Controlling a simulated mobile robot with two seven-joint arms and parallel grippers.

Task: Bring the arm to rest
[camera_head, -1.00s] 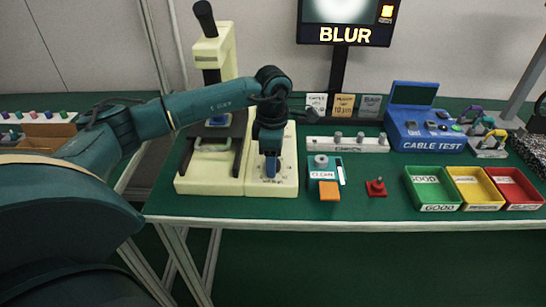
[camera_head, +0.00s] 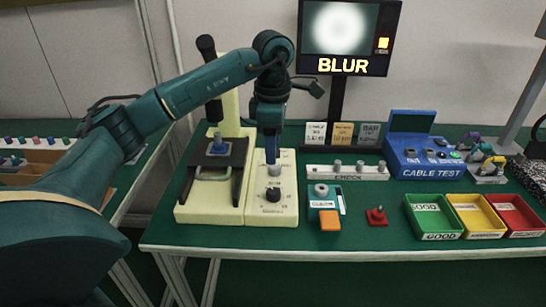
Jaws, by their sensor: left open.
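My left arm reaches in from the left, bent high at the elbow. My right gripper is not in view.
A monitor (camera_head: 347,27) reading BLUR stands behind. A CLEAN box with an orange pad (camera_head: 330,220), a red piece (camera_head: 376,217), a CHECK rail (camera_head: 347,173), a blue CABLE TEST unit (camera_head: 428,172) and green (camera_head: 433,236), yellow and red trays line the bench to the right.

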